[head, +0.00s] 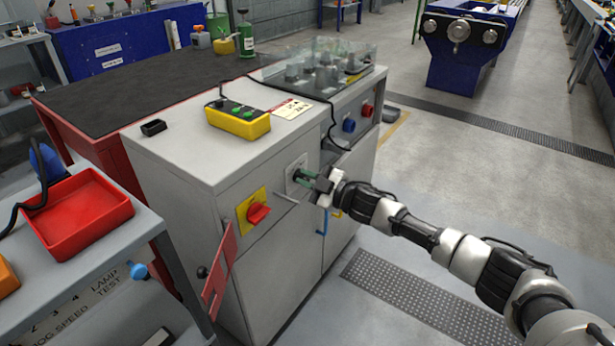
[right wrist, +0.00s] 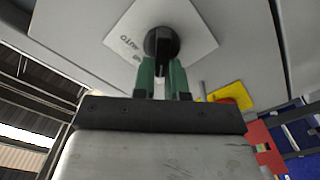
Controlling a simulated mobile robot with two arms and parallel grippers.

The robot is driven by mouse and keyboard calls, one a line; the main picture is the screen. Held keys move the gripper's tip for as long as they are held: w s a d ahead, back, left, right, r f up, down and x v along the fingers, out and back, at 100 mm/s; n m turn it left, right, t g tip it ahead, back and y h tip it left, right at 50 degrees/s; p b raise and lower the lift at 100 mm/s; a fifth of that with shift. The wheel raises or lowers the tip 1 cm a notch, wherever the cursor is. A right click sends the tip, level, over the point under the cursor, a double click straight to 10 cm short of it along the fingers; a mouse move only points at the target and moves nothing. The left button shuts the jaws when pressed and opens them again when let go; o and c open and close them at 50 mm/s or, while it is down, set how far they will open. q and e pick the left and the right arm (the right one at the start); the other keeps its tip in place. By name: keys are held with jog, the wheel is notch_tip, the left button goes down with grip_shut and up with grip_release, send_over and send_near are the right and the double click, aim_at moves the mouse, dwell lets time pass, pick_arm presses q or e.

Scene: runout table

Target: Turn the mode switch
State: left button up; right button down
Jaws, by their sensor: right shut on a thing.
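The mode switch is a black knob (right wrist: 161,42) on a white plate (right wrist: 196,42) with lettering, part of which seems to read "AUTO" upside down. In the head view the white plate (head: 296,168) is on the front of the grey cabinet, and the knob is mostly hidden by my gripper. My right gripper (head: 307,180) reaches the plate from the right. In the right wrist view its green fingers (right wrist: 161,76) are shut on the knob, one on each side. My left gripper is not in view.
A red rotary switch (head: 258,213) on a yellow plate is left of the mode switch. A red hinged flap (head: 219,272) sticks out below it. A yellow button box (head: 238,120) lies on the cabinet top (head: 190,150). A red tray (head: 80,212) stands at left.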

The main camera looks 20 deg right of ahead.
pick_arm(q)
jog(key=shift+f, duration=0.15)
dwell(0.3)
pick_arm(e)
jog(key=c, duration=1.2)
grip_release()
jog(key=shift+o, duration=0.2)
jog(key=shift+s+d, duration=0.1)
jog(key=shift+s, duration=0.1)
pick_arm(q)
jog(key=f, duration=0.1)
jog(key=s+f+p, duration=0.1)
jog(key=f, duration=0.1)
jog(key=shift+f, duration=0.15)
pick_arm(e)
jog(key=v, duration=1)
jog(key=shift+s+d, duration=0.15)
